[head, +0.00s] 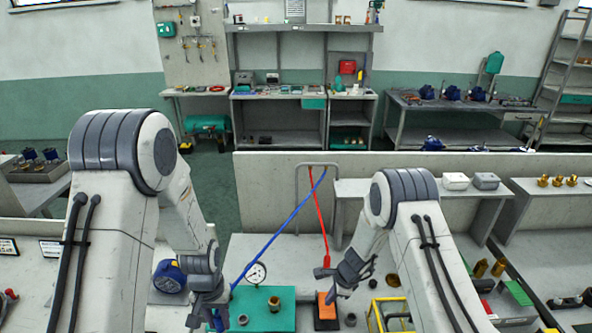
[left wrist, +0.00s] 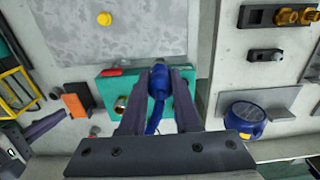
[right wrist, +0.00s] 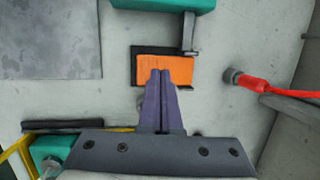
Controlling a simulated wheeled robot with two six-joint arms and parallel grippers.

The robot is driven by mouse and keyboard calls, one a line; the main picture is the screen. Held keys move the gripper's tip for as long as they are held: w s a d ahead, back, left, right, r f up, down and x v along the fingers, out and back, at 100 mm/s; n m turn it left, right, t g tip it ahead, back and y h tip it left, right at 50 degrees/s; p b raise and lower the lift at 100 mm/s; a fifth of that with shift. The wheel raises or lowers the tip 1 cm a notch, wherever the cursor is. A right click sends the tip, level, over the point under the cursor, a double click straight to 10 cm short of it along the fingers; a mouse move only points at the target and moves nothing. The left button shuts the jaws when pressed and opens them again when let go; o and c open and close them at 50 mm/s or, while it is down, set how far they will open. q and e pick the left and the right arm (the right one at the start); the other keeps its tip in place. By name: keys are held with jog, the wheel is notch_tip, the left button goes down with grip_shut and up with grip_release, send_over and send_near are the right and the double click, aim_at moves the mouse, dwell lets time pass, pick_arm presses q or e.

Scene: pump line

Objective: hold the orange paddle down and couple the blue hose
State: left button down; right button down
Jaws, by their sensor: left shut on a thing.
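My left gripper (left wrist: 157,100) is shut on the blue hose's end fitting (left wrist: 158,80), over the teal block (left wrist: 108,88). In the head view the blue hose (head: 290,218) slopes up from behind the block to a metal rail. A brass fitting (left wrist: 121,103) stands on the block, just left of the held hose end. The orange paddle (right wrist: 165,69) lies on a dark base, right of the teal block in the head view (head: 326,308). My right gripper (right wrist: 160,74) has its fingers together, tips overlapping the paddle's near edge. I cannot tell whether they press on it.
A red hose (head: 320,215) hangs from the rail (head: 298,190), its end near my right gripper. A round gauge (head: 256,273) stands at the block's back. A yellow frame (head: 376,318) is at the right. A blue pump (head: 168,277) sits left. A low panel (head: 265,190) closes the back.

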aim_at(327, 311)
jog(key=shift+f, duration=1.1)
pick_arm(q)
jog(key=shift+f, duration=0.2)
pick_arm(e)
jog(key=shift+f, duration=0.2)
dwell(1.1)
